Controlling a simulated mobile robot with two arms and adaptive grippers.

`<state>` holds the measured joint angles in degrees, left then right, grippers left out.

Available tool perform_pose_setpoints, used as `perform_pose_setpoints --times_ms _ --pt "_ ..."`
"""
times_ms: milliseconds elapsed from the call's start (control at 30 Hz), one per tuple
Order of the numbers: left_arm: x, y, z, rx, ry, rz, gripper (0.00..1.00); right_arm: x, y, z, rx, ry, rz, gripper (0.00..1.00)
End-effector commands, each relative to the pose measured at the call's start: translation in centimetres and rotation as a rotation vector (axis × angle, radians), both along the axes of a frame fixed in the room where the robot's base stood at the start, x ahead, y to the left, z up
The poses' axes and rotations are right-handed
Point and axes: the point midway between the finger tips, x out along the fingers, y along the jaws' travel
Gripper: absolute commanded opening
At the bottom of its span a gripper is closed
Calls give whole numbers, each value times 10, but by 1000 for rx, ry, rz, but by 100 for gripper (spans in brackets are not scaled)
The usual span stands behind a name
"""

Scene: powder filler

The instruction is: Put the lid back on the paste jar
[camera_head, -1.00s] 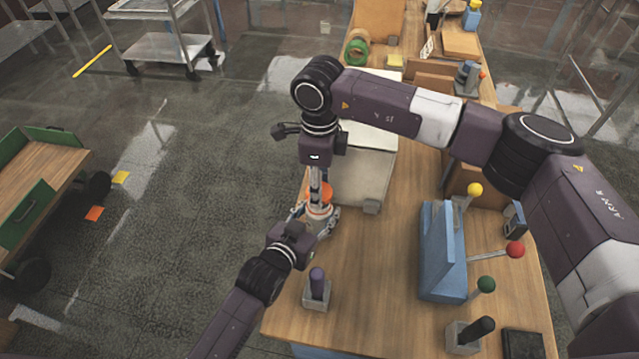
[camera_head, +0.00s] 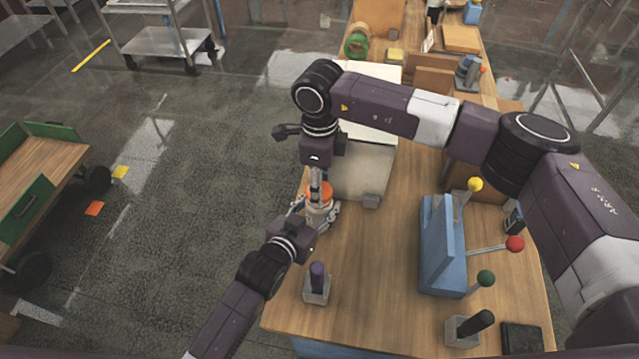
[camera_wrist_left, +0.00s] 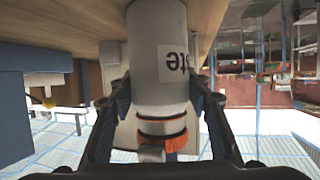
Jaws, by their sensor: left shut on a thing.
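The paste jar (camera_head: 320,215) is white and stands at the left edge of the wooden table. My left gripper (camera_head: 320,217) is shut around its body. In the left wrist view the jar (camera_wrist_left: 157,50) appears inverted, between the two fingers, with part of its label showing. The orange lid (camera_head: 325,191) is at the jar's mouth; it also shows in the left wrist view (camera_wrist_left: 165,143). Whether it is fully seated cannot be told. My right gripper (camera_head: 317,188) points down at the lid from above; its fingers partly cover it, and their grip is unclear.
A pale box (camera_head: 362,170) stands close behind the jar. A purple-handled tool in a holder (camera_head: 317,283) is in front. A blue stand with coloured knobs (camera_head: 440,250) is to the right. The table between them is clear. Open floor lies left.

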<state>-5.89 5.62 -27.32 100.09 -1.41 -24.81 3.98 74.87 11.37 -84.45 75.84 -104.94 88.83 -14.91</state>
Motion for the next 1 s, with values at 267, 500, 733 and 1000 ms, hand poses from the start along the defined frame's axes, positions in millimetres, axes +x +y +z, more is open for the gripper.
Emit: perform_pose_setpoints --times_ms 267,500,733,1000 --pt "0 0 -1 1 2 0 1 0 0 -4 0 0 0 37" --pt "0 0 -1 1 2 0 1 0 0 -9 1 0 0 37" --pt "0 0 -1 1 2 0 0 0 0 -12 0 -1 -7 37" --pt "0 0 -1 1 3 0 0 0 1 -12 0 -1 -352 37"
